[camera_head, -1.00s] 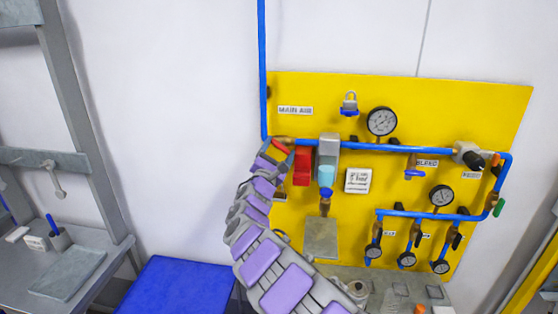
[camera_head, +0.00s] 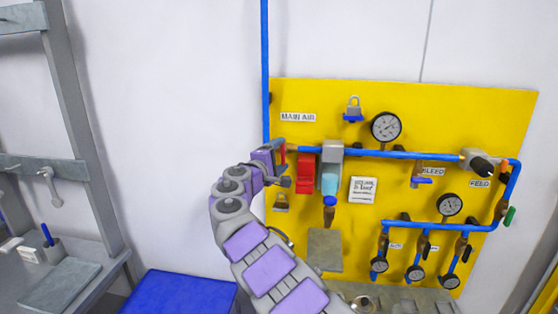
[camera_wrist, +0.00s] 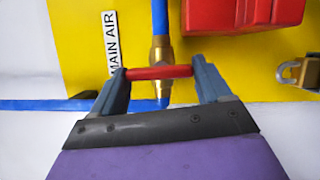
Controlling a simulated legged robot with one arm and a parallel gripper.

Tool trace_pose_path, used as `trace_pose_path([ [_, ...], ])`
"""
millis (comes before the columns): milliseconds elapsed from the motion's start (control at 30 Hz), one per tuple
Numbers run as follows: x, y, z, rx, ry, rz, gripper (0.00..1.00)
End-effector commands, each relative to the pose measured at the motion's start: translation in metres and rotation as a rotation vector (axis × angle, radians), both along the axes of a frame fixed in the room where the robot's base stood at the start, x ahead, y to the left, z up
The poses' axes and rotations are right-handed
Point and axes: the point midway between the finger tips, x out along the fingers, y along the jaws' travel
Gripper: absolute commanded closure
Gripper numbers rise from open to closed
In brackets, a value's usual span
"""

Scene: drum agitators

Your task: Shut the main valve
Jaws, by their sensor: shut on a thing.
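The main valve is a brass body (camera_wrist: 160,53) with a red handle (camera_wrist: 157,72), on the blue pipe below the MAIN AIR label (camera_head: 298,117). In the head view the red handle (camera_head: 283,153) stands about upright, across the horizontal pipe. In the wrist view it also lies across the pipe. My gripper (camera_wrist: 158,75) has one finger at each end of the handle and is shut on it. In the head view my gripper (camera_head: 278,164) partly hides the valve and the pipe corner.
A red block (camera_head: 306,173) and a grey filter unit (camera_head: 330,160) stand close right of the valve. A brass padlock (camera_head: 282,203) hangs below.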

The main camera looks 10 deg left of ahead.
Motion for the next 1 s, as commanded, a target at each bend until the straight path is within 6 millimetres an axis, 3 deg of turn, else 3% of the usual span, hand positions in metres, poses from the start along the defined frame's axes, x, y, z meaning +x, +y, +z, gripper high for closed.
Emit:
trace_pose_path([
  [300,0.0006,-0.0022,-0.0050,0.125,0.004,-0.005,0.54],
  [867,0.0016,-0.0082,-0.0060,0.153,0.007,-0.010,0.54],
  [900,0.0017,-0.0085,-0.0059,0.153,0.007,-0.010,0.20],
  [1000,0.0016,-0.0087,-0.0048,0.152,0.006,-0.009,0.10],
])
